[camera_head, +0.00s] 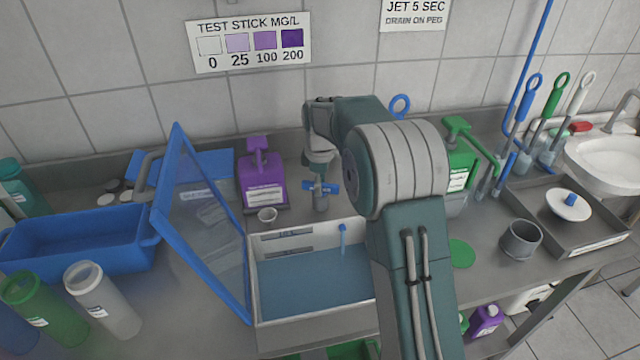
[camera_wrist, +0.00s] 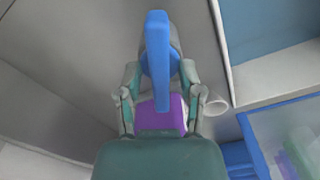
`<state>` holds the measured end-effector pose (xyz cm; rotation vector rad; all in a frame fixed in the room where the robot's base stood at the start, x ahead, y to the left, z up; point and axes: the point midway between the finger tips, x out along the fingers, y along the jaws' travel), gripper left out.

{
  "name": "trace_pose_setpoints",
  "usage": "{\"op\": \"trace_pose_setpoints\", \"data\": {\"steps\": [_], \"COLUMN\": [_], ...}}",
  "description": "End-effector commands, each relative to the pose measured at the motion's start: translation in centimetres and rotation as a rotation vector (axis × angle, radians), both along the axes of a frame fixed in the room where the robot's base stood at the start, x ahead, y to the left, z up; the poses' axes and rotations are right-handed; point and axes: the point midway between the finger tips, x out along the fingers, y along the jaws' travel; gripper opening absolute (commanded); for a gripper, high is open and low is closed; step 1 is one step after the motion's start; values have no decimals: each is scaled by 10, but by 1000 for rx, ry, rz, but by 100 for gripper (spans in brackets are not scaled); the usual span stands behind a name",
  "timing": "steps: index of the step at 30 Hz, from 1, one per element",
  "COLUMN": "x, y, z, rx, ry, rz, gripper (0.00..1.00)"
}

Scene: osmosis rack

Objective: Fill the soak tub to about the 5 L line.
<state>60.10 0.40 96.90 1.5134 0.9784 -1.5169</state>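The soak tub (camera_head: 312,322) is a pale rectangular basin in the counter, its clear blue-framed lid (camera_head: 205,235) tilted open at the left. A flat blue surface (camera_head: 312,285), seemingly liquid, lies inside below the rim; I cannot read a 5 L line. A tap (camera_head: 320,203) with a blue lever (camera_head: 322,187) stands behind the tub. In the wrist view the blue lever (camera_wrist: 158,60) lies between the fingers of my gripper (camera_wrist: 160,72). The fingers are apart, with small gaps beside the lever. My gripper (camera_head: 319,165) is just above the tap in the head view.
A green pump container (camera_head: 457,165) stands behind my arm. A blue basin (camera_head: 75,245) and bottles (camera_head: 100,300) are at left; a grey tray (camera_head: 590,235) is at right.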

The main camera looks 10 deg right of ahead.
Motion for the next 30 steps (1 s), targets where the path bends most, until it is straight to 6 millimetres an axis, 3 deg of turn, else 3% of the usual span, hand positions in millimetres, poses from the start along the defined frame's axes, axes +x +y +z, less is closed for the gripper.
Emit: {"op": "trace_pose_setpoints", "data": {"steps": [1,2,9,21,30], "x": [0,0,1,2,2], "y": [0,0,0,0,0], "z": [0,0,0,-1,-1], "rx": [-1,-1,-1,0,-1], "ry": [-2,-2,-2,-3,-4], "rz": [0,0,28,371,444], "gripper": [8,1,1,1,1]}}
